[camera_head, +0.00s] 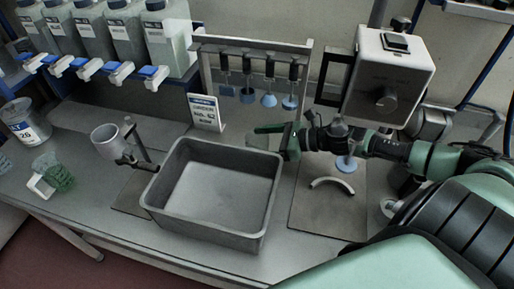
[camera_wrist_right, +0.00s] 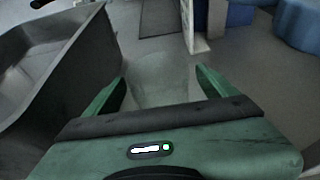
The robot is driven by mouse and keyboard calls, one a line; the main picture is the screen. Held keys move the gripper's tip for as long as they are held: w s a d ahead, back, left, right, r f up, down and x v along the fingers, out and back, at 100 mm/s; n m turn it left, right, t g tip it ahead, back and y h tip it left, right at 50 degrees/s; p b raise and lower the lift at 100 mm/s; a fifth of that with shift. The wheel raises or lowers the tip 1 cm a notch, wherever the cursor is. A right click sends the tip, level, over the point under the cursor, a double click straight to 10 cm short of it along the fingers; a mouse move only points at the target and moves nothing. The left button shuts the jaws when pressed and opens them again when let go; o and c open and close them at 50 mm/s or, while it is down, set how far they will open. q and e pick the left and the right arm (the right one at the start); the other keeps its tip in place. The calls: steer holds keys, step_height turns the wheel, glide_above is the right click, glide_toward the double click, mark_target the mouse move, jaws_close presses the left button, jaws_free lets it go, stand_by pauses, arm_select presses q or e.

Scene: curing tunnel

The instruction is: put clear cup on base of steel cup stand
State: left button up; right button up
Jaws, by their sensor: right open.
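The clear cup (camera_wrist_right: 160,78) is see-through and faint in the right wrist view, over the grey table between my fingers. I cannot tell whether they touch it. My right gripper (camera_wrist_right: 158,92) is open around it; in the head view the gripper (camera_head: 268,134) is behind the grey bin's far right corner. The cup is hard to make out there. The steel cup stand stands left of the bin, with a steel cup (camera_head: 105,141) held up on its post and a flat dark base (camera_head: 128,197) below. The bin hides part of the base. My left gripper is out of view.
The deep grey bin (camera_head: 205,232) lies between my right gripper and the stand. A rack with hanging blue-tipped tools (camera_head: 268,100), a small sign (camera_head: 206,113) and a mixer (camera_head: 388,75) are nearby. Jugs (camera_head: 165,42) line the back.

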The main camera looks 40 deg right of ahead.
steer(key=shift+w+a, duration=0.2)
steer(key=c, duration=1.4)
steer(key=shift+c, duration=0.2)
